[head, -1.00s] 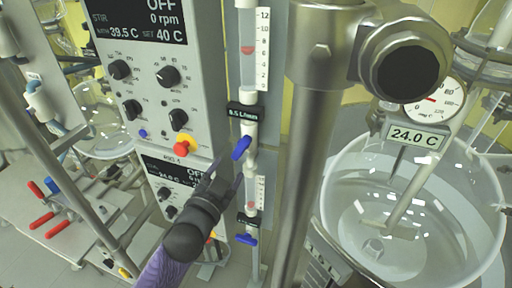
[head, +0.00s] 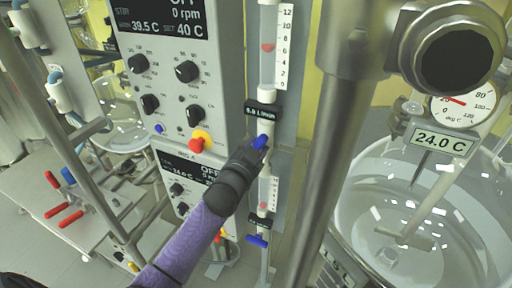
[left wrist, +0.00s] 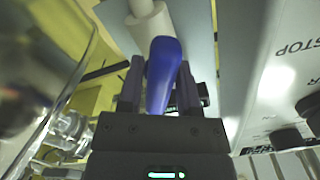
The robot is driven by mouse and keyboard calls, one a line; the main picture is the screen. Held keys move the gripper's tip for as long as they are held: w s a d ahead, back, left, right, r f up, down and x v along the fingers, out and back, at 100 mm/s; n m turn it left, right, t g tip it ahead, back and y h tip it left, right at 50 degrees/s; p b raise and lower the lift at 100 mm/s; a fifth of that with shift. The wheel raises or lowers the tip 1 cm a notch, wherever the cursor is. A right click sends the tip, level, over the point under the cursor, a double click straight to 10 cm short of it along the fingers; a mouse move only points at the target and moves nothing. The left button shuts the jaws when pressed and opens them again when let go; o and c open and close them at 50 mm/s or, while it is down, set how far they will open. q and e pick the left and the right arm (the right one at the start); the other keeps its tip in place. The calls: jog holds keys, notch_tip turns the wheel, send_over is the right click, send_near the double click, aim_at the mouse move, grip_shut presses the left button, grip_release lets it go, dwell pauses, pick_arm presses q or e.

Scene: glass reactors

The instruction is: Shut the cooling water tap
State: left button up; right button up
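The upper blue tap handle (head: 261,142) sits below the upper flow meter (head: 270,50) on the white pipe. My left gripper (head: 251,152) is at this handle and hides most of it in the head view. In the left wrist view the blue handle (left wrist: 162,75) lies between the two fingers of my left gripper (left wrist: 162,88). The fingers are close on both sides, but I cannot tell whether they press on it. A lower blue tap handle (head: 257,240) sits under the lower flow meter (head: 264,192). My right gripper is not in view.
The control panel (head: 183,75), with knobs and a red-yellow stop button (head: 200,141), is left of the tap. A steel post (head: 331,150) stands close on the right, with a glass vessel (head: 420,215) beyond. Red-handled valves (head: 64,213) are at lower left.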

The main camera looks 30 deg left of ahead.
pick_arm(q)
grip_shut()
jog(key=shift+m, duration=0.7)
jog(key=m+p, duration=0.1)
jog(key=m, duration=0.5)
jog(key=shift+m, duration=0.4)
jog(key=shift+r+m+p, duration=0.1)
jog(key=shift+m+p, duration=0.2)
jog(key=shift+m, duration=1.7)
jog(key=shift+a, duration=0.1)
